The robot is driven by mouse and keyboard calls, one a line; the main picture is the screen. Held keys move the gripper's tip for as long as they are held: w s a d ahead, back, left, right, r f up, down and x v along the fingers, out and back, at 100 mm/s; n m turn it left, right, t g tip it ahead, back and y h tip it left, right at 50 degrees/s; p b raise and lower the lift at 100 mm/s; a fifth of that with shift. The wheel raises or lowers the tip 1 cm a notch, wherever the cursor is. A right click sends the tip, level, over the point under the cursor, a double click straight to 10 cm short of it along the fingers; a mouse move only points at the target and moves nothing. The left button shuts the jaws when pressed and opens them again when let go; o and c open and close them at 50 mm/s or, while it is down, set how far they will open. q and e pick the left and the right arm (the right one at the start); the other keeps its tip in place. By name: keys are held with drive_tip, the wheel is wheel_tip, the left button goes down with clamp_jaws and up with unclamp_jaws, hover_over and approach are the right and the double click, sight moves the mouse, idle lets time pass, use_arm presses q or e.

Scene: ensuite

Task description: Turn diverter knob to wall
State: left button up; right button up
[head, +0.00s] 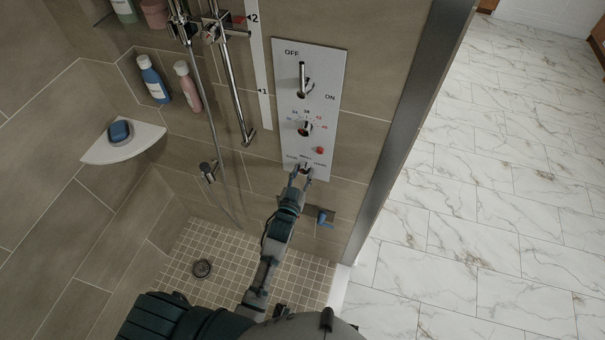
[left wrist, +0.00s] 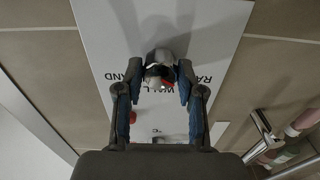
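The diverter knob (head: 304,168) is the lowest control on the white shower panel (head: 330,84). In the left wrist view the knob (left wrist: 160,68) is rounded and chrome, with a red mark on its lower right side. Upside-down labels HAND, WALL and RAIN lie around it, partly covered by the fingers. The red mark is on the side toward WALL and RAIN; its exact setting I cannot tell. My left gripper (head: 301,174) is at the panel, also in the left wrist view (left wrist: 160,88). Its fingers are apart, one on each side of the knob. My right gripper is not in view.
Above the knob are a red button (head: 320,150), a temperature dial (head: 304,128) and an ON/OFF lever (head: 302,80). A chrome rail (head: 232,85) and hose are left of the panel. A metal wall edge (head: 410,130) stands right.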

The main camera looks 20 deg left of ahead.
use_arm(q)
drive_tip(key=shift+m, duration=0.3)
drive_tip(key=shift+r+m+p, duration=0.1)
drive_tip(key=shift+m+p, duration=0.75)
drive_tip(key=shift+m, duration=0.05)
drive_tip(key=m+p, duration=0.1)
drive_tip(key=m, duration=0.1)
drive_tip(key=shift+m, duration=0.3)
drive_tip(key=m+p, duration=0.1)
drive_tip(key=m, duration=0.2)
drive_tip(key=shift+m, duration=1.8)
drive_tip(key=shift+f, duration=0.2)
drive_tip(key=o, duration=1)
drive_tip(key=shift+c, duration=0.2)
drive_tip(key=shift+o, duration=0.9)
